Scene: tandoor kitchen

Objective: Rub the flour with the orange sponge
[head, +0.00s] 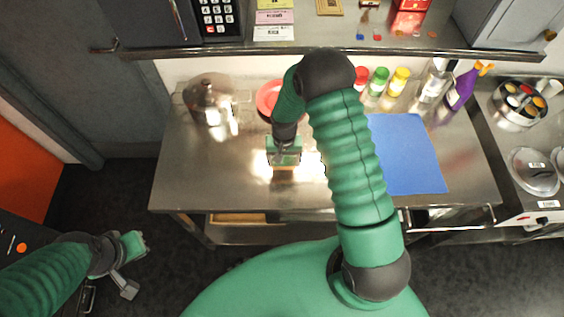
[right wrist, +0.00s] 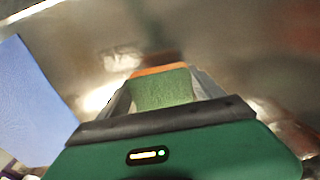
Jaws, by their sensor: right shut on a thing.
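My right gripper (head: 284,160) is over the steel table and shut on the sponge. In the right wrist view the sponge (right wrist: 163,88) shows a green face with an orange strip (right wrist: 160,70) along its far edge, between the two fingers. In the head view only a small tan-orange edge of it shows below the gripper. Pale patches lie on the steel around the gripper; I cannot tell flour from glare there. A whitish patch (right wrist: 122,60) also shows beyond the sponge in the wrist view. My left gripper (head: 130,264) hangs at the lower left, off the table, with its jaws unclear.
A blue mat (head: 412,155) lies on the right of the table (head: 190,180). A steel pot (head: 208,100) stands at the back left, beside a red bowl (head: 267,97). Spice jars (head: 378,80) and bottles stand at the back right. A shelf edge (head: 220,50) runs above.

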